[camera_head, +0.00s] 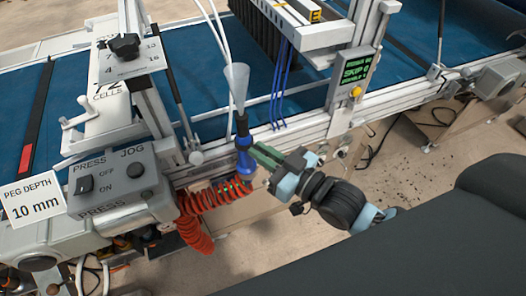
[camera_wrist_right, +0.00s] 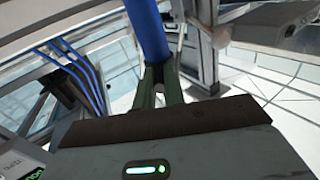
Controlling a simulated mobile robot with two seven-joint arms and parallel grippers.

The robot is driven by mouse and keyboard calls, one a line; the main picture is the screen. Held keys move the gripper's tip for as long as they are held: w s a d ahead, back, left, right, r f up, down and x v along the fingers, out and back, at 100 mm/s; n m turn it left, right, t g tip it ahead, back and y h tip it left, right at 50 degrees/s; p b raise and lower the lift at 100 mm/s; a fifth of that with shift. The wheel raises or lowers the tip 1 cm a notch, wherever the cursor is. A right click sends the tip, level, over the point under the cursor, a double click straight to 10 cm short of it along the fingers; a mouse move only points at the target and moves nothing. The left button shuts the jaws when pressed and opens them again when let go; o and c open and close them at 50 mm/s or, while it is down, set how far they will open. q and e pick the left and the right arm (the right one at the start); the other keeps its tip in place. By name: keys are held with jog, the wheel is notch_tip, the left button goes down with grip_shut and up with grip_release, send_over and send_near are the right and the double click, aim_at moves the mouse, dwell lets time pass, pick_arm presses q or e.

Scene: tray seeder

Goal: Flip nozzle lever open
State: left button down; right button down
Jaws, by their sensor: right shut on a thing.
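The nozzle (camera_head: 243,150) is a blue tool with a black upper part, standing roughly upright at the machine's front rail, just below a clear grey funnel (camera_head: 237,85). My right gripper (camera_head: 260,158) comes in from the right with green fingers shut on the blue nozzle body. In the right wrist view the blue body (camera_wrist_right: 148,30) rises from between the fingertips (camera_wrist_right: 158,80). I cannot make out a separate lever on the nozzle or tell its position. My left gripper is not in view.
An orange coiled hose (camera_head: 198,205) hangs below the nozzle. A press control box (camera_head: 115,182) stands to the left, and a green-lettered display (camera_head: 355,71) to the right. A blue belt (camera_head: 190,90) lies behind the front rail (camera_head: 300,136). The floor at right is mostly clear, with specks.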

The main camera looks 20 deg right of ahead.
jog(key=shift+w+d+n+g+y, duration=0.2)
jog(key=shift+n+g+y, duration=0.2)
jog(key=shift+y, duration=0.3)
jog(key=shift+d+n+g+y, duration=0.15)
jog(key=shift+n+g+y, duration=0.15)
jog(key=c, duration=1.5)
grip_release()
jog(key=shift+d, duration=0.1)
jog(key=shift+v, duration=3.85)
